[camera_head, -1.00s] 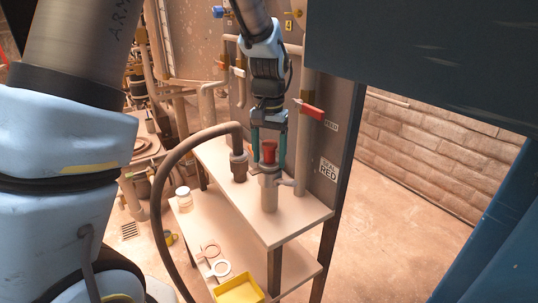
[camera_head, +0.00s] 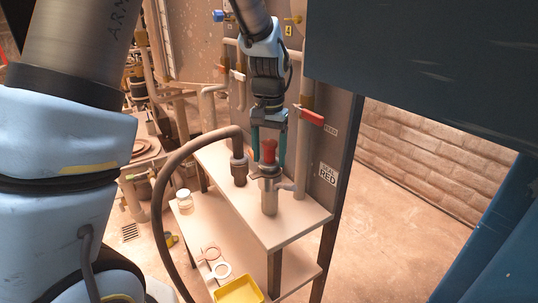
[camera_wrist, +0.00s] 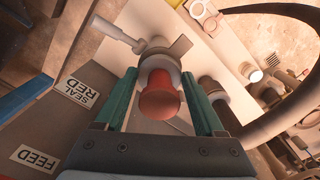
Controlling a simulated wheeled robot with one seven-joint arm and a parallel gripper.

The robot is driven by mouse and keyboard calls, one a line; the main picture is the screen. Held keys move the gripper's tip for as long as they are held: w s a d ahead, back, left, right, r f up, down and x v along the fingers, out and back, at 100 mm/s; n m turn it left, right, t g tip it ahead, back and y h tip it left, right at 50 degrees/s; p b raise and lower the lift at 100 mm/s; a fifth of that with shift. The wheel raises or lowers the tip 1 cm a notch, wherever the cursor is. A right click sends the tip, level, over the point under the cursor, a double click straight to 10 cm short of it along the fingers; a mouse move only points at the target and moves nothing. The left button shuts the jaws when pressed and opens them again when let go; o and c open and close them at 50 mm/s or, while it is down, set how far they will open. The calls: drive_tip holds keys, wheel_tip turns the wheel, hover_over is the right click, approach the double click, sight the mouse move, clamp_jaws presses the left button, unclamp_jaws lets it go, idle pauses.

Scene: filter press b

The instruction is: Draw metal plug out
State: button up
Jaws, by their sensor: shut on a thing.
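A red-topped plug (camera_head: 269,151) stands upright over a grey metal pipe socket (camera_head: 269,198) on the bench top. In the wrist view the red knob (camera_wrist: 159,100) lies between the two teal fingers, with a pale metal collar (camera_wrist: 160,68) just beyond it. My gripper (camera_head: 268,165) points straight down and is shut on the plug, a finger on either side. How much of the plug's metal part is still inside the socket is hidden. A side clamp or handle (camera_wrist: 118,35) sticks out from the socket.
A black hose (camera_head: 165,180) curves to an elbow fitting (camera_head: 239,165) left of the plug. A pipe with a red lever (camera_head: 312,117) stands close on the right, before a panel labelled SEAL RED (camera_head: 327,173). A yellow tray (camera_head: 239,291) and rings lie on the lower shelf.

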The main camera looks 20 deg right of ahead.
sight(269, 143)
drive_tip(key=shift+r+p, duration=1.95)
drive_tip(key=shift+r, duration=0.55)
drive_tip(key=shift+r, duration=0.1)
drive_tip(key=shift+r+p, duration=0.45)
drive_tip(key=shift+p, duration=0.1)
